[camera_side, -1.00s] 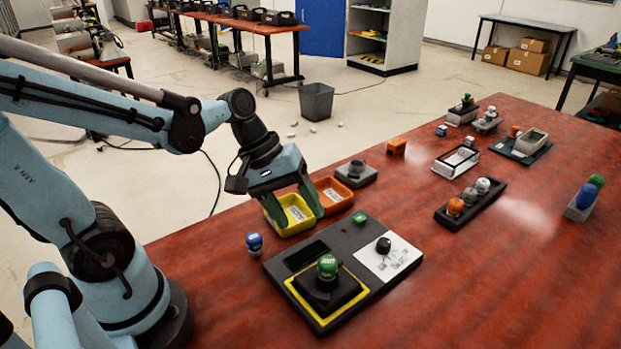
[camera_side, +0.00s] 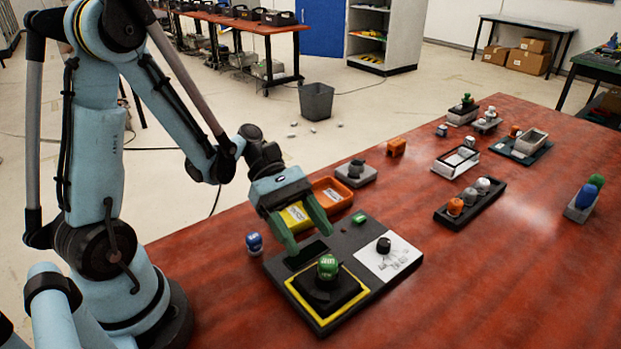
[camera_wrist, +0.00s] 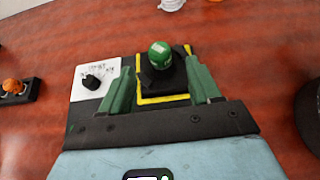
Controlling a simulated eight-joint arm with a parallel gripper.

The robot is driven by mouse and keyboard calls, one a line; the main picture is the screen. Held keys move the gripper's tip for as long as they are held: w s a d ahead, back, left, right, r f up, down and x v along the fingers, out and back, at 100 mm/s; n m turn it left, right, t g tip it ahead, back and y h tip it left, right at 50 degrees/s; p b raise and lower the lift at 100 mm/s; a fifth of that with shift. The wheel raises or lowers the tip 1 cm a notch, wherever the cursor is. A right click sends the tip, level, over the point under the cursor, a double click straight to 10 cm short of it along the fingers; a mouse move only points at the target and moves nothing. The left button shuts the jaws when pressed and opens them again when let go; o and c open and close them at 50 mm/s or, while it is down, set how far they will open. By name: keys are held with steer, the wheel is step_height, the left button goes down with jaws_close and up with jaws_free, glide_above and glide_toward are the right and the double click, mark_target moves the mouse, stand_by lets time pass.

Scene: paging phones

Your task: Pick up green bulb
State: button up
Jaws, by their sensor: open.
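The green bulb (camera_side: 327,267) stands upright on a black square base with a yellow border, part of a dark panel (camera_side: 275,266) on the red table. My gripper (camera_side: 310,244) is open and empty, with its green fingers spread above the back left part of the panel, behind the bulb. In the wrist view the green bulb (camera_wrist: 159,54) shows just beyond the gap between the fingers, slightly right of the middle. The fingers do not touch it.
A white plate with a black knob (camera_side: 383,245) is on the panel's right. A blue bulb (camera_side: 254,242) is left of the panel. A black holder (camera_side: 453,217) with bulbs lies right; the table's front right is clear.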

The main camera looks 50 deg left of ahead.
mark_target(328, 271)
steer(key=x, duration=0.4)
steer(key=shift+d+f, duration=0.15)
steer(key=shift+d, duration=0.1)
jaws_close()
